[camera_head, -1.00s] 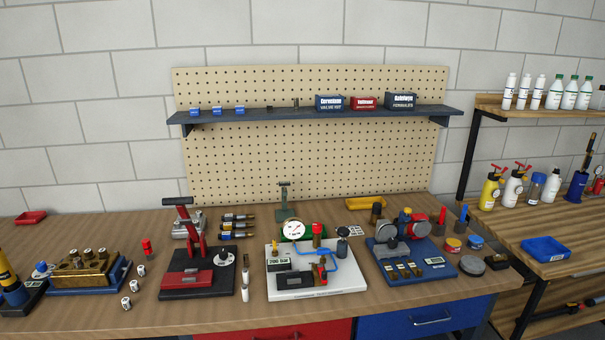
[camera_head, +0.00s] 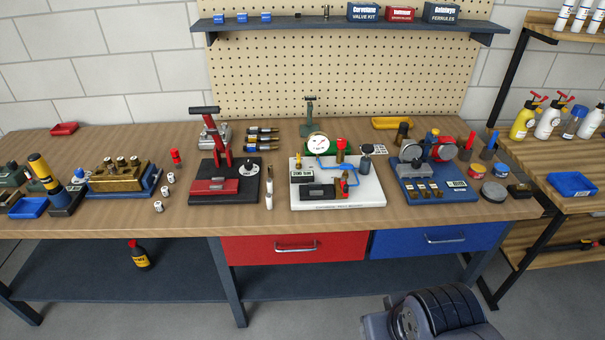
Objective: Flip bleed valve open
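A white test board (camera_head: 369,199) lies on the workbench, right of centre. It carries a round white gauge (camera_head: 318,143), blue tubing (camera_head: 340,168), a brass-and-red fitting (camera_head: 341,150) and a small red-handled valve (camera_head: 344,186) near its front. A dark block and a small green-lit display also sit on it. I cannot tell for sure which red part is the bleed valve, or how its handle is set. My gripper's fingers are not in view; a dark rounded part, seemingly of my arm, shows at the bottom right, well below the bench.
A red lever press (camera_head: 212,187) stands left of the board, with a white pen-like tool (camera_head: 269,187) between them. A blue-based machine (camera_head: 459,193) stands close on the right. Red and blue drawers (camera_head: 292,247) line the bench front. Floor in front looks clear.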

